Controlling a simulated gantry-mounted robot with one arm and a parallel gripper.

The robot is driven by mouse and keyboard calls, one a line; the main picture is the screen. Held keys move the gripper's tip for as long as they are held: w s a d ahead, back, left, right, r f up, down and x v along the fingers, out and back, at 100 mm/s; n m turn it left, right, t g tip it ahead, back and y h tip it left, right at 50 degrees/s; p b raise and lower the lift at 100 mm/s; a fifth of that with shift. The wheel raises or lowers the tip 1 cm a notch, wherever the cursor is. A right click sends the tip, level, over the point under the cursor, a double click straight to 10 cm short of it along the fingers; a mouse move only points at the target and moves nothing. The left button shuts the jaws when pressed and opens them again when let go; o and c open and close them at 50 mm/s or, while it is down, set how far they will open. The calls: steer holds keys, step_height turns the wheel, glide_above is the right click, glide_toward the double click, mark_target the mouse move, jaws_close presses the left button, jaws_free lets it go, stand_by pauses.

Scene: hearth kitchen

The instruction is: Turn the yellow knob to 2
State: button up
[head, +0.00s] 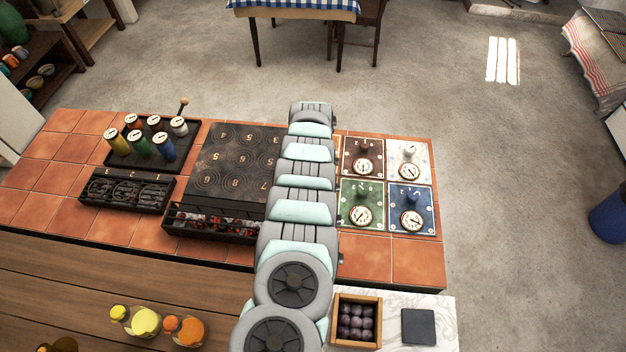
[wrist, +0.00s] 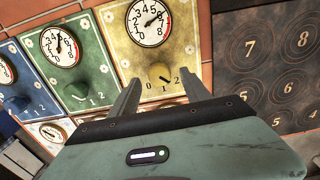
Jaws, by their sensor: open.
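The yellow panel (wrist: 125,50) fills the middle of the wrist view, with a round white dial (wrist: 149,22) at its top. My gripper (wrist: 160,92) is open, with one finger at each side below the knob. Nothing is between the fingers. In the head view my arm covers the gripper and the yellow knob.
Green (wrist: 67,55) and blue (wrist: 25,90) panels stand left of the yellow one. A dark numbered plate (wrist: 265,60) is at right. In the head view, brown (head: 350,172), white (head: 424,174), green and blue panels lie right of my arm. Canisters (head: 140,145) stand far left.

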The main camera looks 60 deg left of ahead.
step_height(320, 180, up, 8)
steer(key=shift+r, duration=0.25)
steer(key=shift+d, duration=0.1)
stand_by(0.6)
